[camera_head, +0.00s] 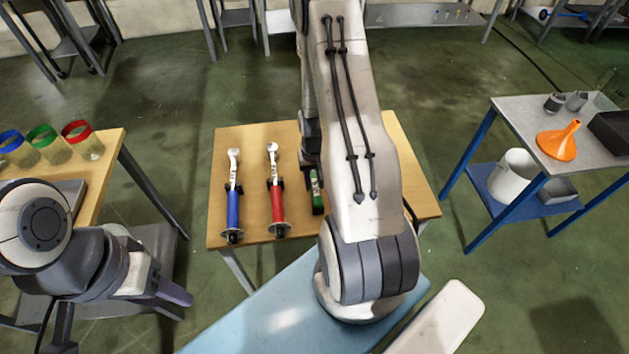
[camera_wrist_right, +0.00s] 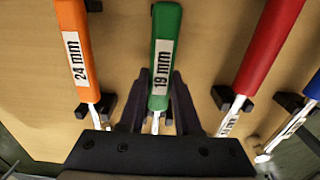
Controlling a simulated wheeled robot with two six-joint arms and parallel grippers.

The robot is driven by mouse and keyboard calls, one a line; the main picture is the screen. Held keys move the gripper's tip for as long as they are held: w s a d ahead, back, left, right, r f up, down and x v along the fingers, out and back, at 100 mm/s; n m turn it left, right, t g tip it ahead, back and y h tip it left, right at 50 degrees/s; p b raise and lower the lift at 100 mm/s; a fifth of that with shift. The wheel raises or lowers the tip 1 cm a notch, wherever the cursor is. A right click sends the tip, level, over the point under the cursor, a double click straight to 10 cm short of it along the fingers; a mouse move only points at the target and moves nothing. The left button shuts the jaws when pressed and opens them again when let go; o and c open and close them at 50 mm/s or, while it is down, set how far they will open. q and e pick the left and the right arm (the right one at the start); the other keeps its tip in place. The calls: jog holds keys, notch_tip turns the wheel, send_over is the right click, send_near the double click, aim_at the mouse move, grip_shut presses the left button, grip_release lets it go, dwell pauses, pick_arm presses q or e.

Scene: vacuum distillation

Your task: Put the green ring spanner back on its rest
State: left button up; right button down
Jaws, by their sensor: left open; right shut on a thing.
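The green ring spanner (camera_wrist_right: 164,60), labelled 19 mm, lies between the fingers of my right gripper (camera_wrist_right: 160,85) in the right wrist view, which is shut on it. Part of its green handle (camera_head: 316,192) shows in the head view; my right arm hides the rest of it. A small dark piece, possibly its rest (camera_wrist_right: 168,117), shows beside the shaft. I cannot tell whether the spanner touches it. My left gripper (camera_head: 174,291) is open and empty at the lower left, away from the spanners.
The orange 24 mm spanner (camera_wrist_right: 76,45) and red spanner (camera_wrist_right: 268,45) flank the green one. A blue spanner (camera_head: 233,205) lies further left on the wooden table (camera_head: 222,150). A side table (camera_head: 510,115) with an orange funnel (camera_head: 559,142) stands right; colored-rim jars (camera_head: 85,140) stand left.

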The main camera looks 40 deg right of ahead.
jog(key=shift+f, duration=0.3)
jog(key=c, duration=0.5)
grip_release()
notch_tip(320, 180, up, 11)
jog(key=shift+f+b, duration=0.2)
jog(key=shift+b, duration=0.15)
jog(key=s+a+r+n, duration=0.1)
jog(key=a+r+n, duration=0.3)
jog(key=a, duration=0.6)
jog(key=a+r+n, duration=0.2)
jog(key=a+r, duration=0.3)
jog(key=a, duration=0.4)
jog(key=s+a+r+n, duration=0.2)
jog(key=s+a, duration=0.2)
jog(key=s, duration=0.1)
jog(key=s+a+r+n, duration=0.2)
jog(key=s+a+n, duration=0.1)
jog(key=s+a, duration=0.1)
jog(key=s+a+r+n+y, duration=0.1)
jog(key=s+a+r+n, duration=0.1)
jog(key=s, duration=0.4)
jog(key=shift+s+a+r+n, duration=0.1)
jog(key=shift+a+r+n, duration=0.1)
jog(key=shift+a, duration=0.25)
jog(key=shift+a+r+n, duration=0.1)
jog(key=shift+a+n, duration=0.1)
jog(key=shift+a, duration=0.25)
